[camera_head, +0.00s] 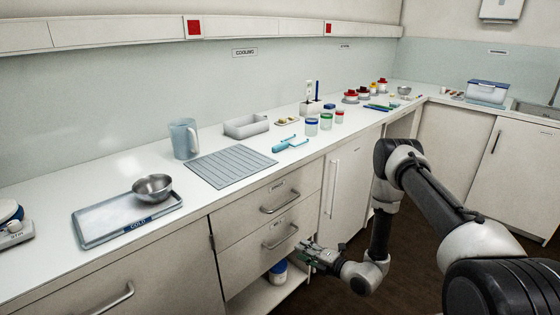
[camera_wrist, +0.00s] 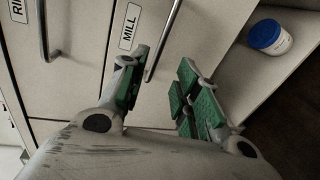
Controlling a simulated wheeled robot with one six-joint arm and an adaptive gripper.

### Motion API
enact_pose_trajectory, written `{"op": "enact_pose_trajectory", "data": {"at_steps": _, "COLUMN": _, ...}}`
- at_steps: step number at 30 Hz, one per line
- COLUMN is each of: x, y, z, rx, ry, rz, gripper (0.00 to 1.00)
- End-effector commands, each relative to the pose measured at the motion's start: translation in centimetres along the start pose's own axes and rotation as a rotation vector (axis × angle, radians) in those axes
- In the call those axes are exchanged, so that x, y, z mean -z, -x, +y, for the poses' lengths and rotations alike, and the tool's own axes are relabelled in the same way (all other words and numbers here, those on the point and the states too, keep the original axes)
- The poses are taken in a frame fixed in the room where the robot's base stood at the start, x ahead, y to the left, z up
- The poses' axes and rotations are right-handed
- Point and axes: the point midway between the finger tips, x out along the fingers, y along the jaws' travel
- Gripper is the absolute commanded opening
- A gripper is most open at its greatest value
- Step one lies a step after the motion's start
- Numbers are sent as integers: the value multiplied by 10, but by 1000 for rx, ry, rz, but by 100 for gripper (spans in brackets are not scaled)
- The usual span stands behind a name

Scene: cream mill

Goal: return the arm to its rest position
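My gripper (camera_head: 312,256) hangs low in front of the cabinets, beside the drawer fronts and above the level of the open lower shelf. In the wrist view my gripper (camera_wrist: 160,92) has its two green-padded fingers spread apart, with nothing between them. The drawer labelled MILL (camera_wrist: 165,25) and its bar handle lie beyond the fingers. My arm reaches down from the right, bent at the elbow, clear of the counter top.
A blue-lidded white jar (camera_head: 278,272) stands on the open lower shelf (camera_head: 262,297), close to my gripper. Drawer handles (camera_head: 280,236) stick out nearby. On the counter are a steel bowl (camera_head: 153,187), a tray (camera_head: 90,222), a jug (camera_head: 184,138) and a ribbed mat (camera_head: 230,166). The dark floor at right looks clear.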

Motion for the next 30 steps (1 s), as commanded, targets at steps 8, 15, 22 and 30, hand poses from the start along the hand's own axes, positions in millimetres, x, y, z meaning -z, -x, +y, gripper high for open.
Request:
{"op": "enact_pose_trajectory", "data": {"at_steps": 8, "x": 100, "y": 59, "z": -4, "rx": -25, "ry": 407, "rz": 410, "gripper": 32}}
{"op": "enact_pose_trajectory", "data": {"at_steps": 15, "x": 137, "y": 142, "z": 71, "rx": -297, "ry": 902, "rz": 823, "gripper": 32}}
{"op": "enact_pose_trajectory", "data": {"at_steps": 22, "x": 126, "y": 224, "z": 135, "rx": -601, "ry": 1381, "rz": 1124, "gripper": 32}}
{"op": "enact_pose_trajectory", "data": {"at_steps": 30, "x": 86, "y": 307, "z": 191, "rx": -905, "ry": 1877, "rz": 1417, "gripper": 32}}
